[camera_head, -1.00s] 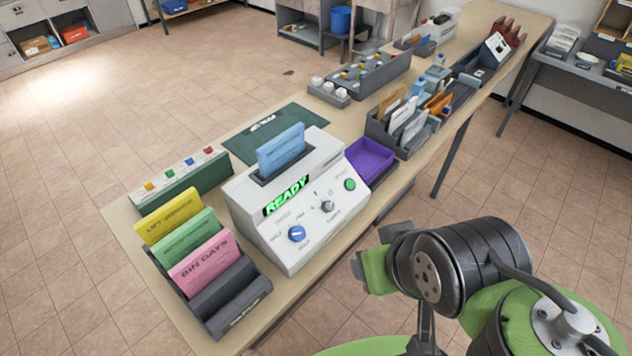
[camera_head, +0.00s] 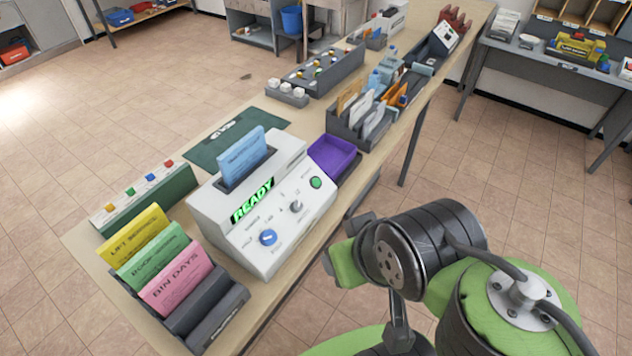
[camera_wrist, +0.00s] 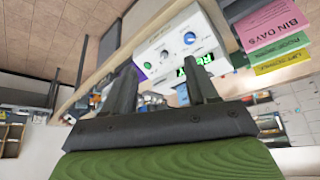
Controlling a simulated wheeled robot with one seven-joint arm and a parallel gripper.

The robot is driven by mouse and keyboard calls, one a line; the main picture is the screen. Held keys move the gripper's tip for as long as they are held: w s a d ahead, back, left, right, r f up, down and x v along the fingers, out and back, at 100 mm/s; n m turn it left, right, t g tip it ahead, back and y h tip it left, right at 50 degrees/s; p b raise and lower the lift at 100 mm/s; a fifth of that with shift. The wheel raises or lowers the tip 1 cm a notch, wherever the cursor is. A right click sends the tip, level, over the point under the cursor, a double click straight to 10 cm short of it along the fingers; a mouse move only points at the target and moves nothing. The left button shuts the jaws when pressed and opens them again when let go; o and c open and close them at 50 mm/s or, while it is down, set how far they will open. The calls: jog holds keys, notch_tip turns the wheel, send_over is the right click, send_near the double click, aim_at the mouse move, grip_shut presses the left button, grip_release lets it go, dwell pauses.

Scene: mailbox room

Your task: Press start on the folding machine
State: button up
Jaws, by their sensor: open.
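The white folding machine (camera_head: 283,243) stands on the long table, with a blue sheet (camera_head: 243,157) upright in its top slot and a green READY display (camera_head: 252,200). Its sloped panel has a blue knob (camera_head: 268,237), a grey knob (camera_head: 296,207) and a round green button (camera_head: 316,183) at the right end. The wrist view shows the panel upside down, with the green button (camera_wrist: 147,65) near the left finger. My gripper (camera_wrist: 164,88) is open and empty, pointed at the machine and apart from it. In the head view my arm hides most of the gripper.
A rack of yellow, green and pink papers (camera_head: 215,316) stands left of the machine. A purple tray (camera_head: 333,155) sits right of it, then an envelope sorter (camera_head: 344,127). A green mat (camera_head: 205,151) lies behind. The floor in front of the table is open.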

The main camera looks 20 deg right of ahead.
grip_shut()
dwell(0.4)
dwell(1.4)
